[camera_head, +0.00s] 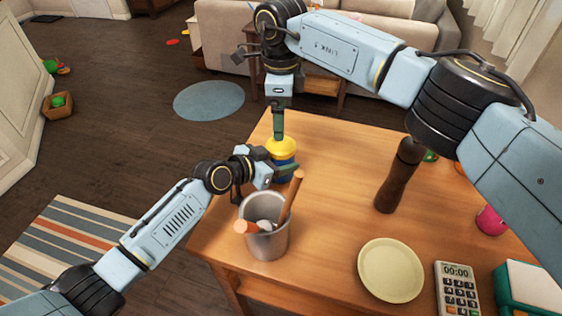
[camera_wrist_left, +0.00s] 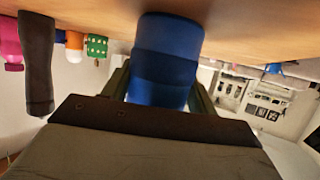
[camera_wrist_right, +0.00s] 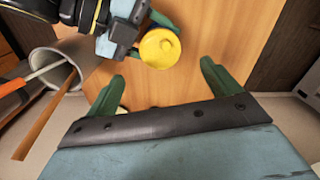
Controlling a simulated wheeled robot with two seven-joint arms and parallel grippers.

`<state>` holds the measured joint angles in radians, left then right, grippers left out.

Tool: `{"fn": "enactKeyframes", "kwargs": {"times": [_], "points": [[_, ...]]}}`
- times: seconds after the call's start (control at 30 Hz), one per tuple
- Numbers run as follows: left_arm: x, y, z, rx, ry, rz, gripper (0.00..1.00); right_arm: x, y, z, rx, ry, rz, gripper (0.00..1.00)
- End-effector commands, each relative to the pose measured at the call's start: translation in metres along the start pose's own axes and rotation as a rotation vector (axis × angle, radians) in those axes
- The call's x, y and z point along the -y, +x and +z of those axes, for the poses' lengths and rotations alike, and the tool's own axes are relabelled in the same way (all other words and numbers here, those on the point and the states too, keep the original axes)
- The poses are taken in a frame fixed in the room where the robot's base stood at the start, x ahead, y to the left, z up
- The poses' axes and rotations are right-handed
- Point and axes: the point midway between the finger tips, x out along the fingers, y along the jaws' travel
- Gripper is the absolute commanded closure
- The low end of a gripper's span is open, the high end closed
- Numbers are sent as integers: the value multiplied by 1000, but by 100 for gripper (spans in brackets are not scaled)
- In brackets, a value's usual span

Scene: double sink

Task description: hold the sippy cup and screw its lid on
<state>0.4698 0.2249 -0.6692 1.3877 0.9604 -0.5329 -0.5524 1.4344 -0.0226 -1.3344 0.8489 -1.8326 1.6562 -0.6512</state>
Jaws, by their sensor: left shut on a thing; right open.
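The blue sippy cup (camera_head: 288,161) stands upright near the table's left far edge. Its yellow lid (camera_head: 281,147) is on top of it; I cannot tell whether it is threaded on. The lid also shows from above in the right wrist view (camera_wrist_right: 160,48). My left gripper (camera_head: 284,172) is shut around the side of the cup, and the blue body fills the left wrist view (camera_wrist_left: 166,60) between its fingers. My right gripper (camera_head: 278,136) points straight down just above the lid. In the right wrist view its green fingers (camera_wrist_right: 162,72) are apart with nothing between them.
A metal canister (camera_head: 266,243) with wooden-handled utensils stands close in front of my left gripper. A dark pepper mill (camera_head: 397,180), a pale yellow plate (camera_head: 390,270), a keypad device with a display (camera_head: 457,291) and a pink cup (camera_head: 491,220) are to the right. The middle of the table is clear.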

Motion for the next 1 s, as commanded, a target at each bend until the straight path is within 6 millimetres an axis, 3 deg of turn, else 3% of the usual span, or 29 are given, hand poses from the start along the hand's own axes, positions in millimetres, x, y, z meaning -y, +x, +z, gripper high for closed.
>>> {"fn": "enactKeyframes", "kwargs": {"times": [0.2, 0.57, 0.6, 0.77, 1.0], "points": [[0, 0, 0, 0, 0, 1, 100, 1, -29, 0, 0, 1, -3, 11], [0, 0, 0, 0, 0, 1, 100, 0, -34, 0, -1, 1, -1, 11], [0, 0, 0, 0, 0, 1, 40, 0, -34, 0, -1, 1, -1, 11], [0, 0, 0, 0, 0, 1, 19, 0, -34, 0, -1, 1, -1, 11], [0, 0, 0, 0, 0, 1, 17, 0, -34, 0, -1, 1, -1, 11]]}}
